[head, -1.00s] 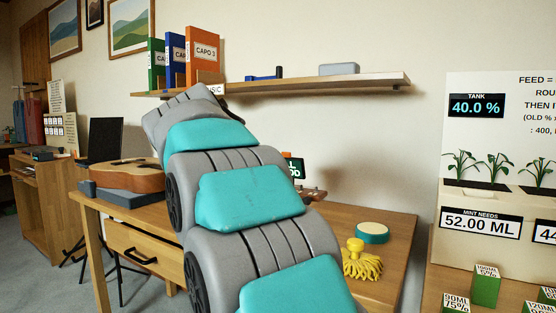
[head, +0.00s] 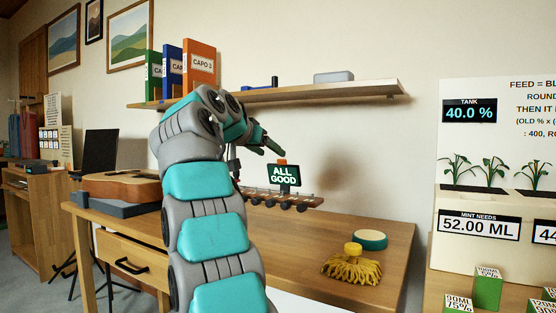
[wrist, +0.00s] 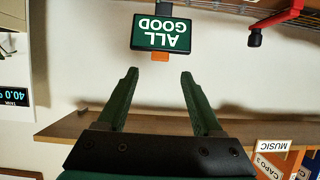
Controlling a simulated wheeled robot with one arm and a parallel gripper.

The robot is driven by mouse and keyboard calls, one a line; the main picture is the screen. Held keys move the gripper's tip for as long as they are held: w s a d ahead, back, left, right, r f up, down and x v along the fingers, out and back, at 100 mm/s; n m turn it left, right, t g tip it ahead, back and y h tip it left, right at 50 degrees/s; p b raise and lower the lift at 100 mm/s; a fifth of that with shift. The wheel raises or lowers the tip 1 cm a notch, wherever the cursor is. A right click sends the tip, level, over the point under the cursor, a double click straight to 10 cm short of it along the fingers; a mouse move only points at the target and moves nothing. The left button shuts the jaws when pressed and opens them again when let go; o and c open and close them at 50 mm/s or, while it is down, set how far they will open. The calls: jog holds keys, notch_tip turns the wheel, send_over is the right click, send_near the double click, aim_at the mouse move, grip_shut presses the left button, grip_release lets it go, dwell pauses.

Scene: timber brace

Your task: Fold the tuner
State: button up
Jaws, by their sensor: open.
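The tuner (head: 284,175) is a small dark screen reading "ALL GOOD" in white on green. It stands up above the guitar headstock (head: 290,201), with an orange piece (head: 282,162) at its top edge. In the wrist view the tuner (wrist: 162,33) shows upside down, with the orange piece (wrist: 160,56) pointing toward my gripper (wrist: 158,74). My gripper is open and empty. The orange piece lines up with the gap between the fingertips, seemingly just beyond them and not touching. In the head view my gripper (head: 272,146) is above and slightly left of the tuner.
The wall shelf (head: 350,92) with binders (head: 200,66) is behind my arm. A wooden desk (head: 310,237) lies below, with a yellow brush (head: 352,265) and round green-rimmed pad (head: 370,239). An acoustic guitar body (head: 122,188) is at the left. A black-and-red part (wrist: 257,38) hangs near the tuner.

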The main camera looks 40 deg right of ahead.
aim_at(281, 160)
jog(key=x, duration=0.6)
jog(key=shift+f+p, duration=0.1)
jog(key=shift+p, duration=0.2)
grip_shut()
jog(key=shift+s, duration=0.1)
dwell(0.9)
